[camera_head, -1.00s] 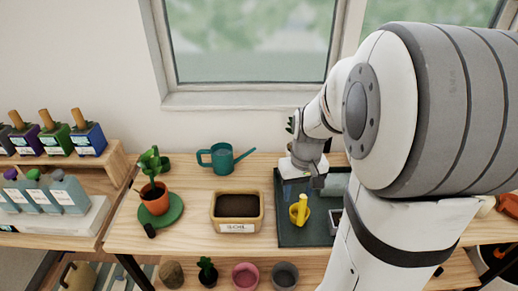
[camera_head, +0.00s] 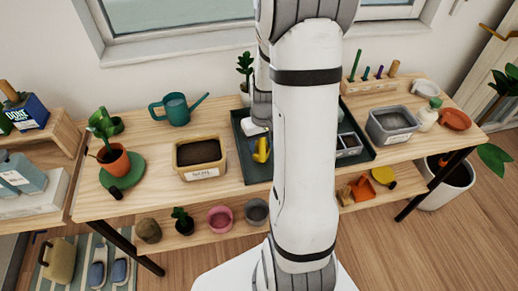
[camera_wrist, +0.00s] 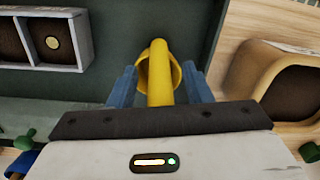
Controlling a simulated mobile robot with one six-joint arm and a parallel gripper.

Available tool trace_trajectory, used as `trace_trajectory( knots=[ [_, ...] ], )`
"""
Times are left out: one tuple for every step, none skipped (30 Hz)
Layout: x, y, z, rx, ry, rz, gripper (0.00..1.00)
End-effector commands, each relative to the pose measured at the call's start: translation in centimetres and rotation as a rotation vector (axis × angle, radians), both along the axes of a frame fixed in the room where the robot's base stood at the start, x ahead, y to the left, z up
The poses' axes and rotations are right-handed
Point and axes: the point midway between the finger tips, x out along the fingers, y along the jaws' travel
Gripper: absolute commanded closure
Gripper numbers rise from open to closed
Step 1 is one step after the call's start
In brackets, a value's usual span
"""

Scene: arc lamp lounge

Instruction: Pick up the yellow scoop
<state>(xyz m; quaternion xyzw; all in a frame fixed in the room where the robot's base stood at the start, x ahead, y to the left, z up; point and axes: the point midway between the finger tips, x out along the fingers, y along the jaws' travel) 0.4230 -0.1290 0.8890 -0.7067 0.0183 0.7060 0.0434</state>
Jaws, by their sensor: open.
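The yellow scoop (camera_head: 261,150) lies in the dark green tray (camera_head: 258,174) on the wooden bench, partly hidden by my arm in the head view. In the wrist view the scoop (camera_wrist: 159,75) has its handle pointing toward my gripper. My gripper (camera_wrist: 160,84) is open, with one blue-grey finger on each side of the scoop. A gap shows between the scoop and each finger. In the head view the fingers are hardly visible beside my arm.
The soil box (camera_head: 201,157) stands left of the tray, with a teal watering can (camera_head: 175,108) behind it. A compartment box (camera_head: 348,144) is in the tray's right part. A grey bin (camera_head: 391,125) stands right of the tray.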

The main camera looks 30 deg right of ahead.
Motion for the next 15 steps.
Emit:
trace_trajectory(
  knots=[
    [-0.01,0.02,-0.07,0.0,0.0,0.0,0.55],
    [0.0,0.02,-0.07,0.0,0.0,0.0,0.55],
    [0.0,0.02,-0.06,0.0,0.0,0.0,0.55],
    [0.0,0.02,-0.06,0.0,0.0,0.0,0.55],
    [0.0,0.03,-0.06,0.0,0.0,0.0,0.55],
    [0.0,0.03,-0.05,0.0,0.0,0.0,0.55],
    [0.01,0.03,-0.05,0.0,0.0,0.0,0.57],
    [0.0,0.03,-0.05,0.0,0.0,0.0,0.6],
    [0.01,0.04,-0.05,0.0,0.0,0.001,0.63],
    [0.01,0.04,-0.04,0.0,0.0,0.001,0.66],
    [0.01,0.04,-0.04,0.0,0.0,0.001,0.68],
    [0.01,0.04,-0.04,0.0,0.0,0.001,0.71],
    [0.01,0.04,-0.04,0.0,0.0,0.001,0.74],
    [0.01,0.04,-0.03,0.0,0.0,0.001,0.76],
    [0.01,0.05,-0.03,0.0,0.0,0.001,0.79]
  ],
)
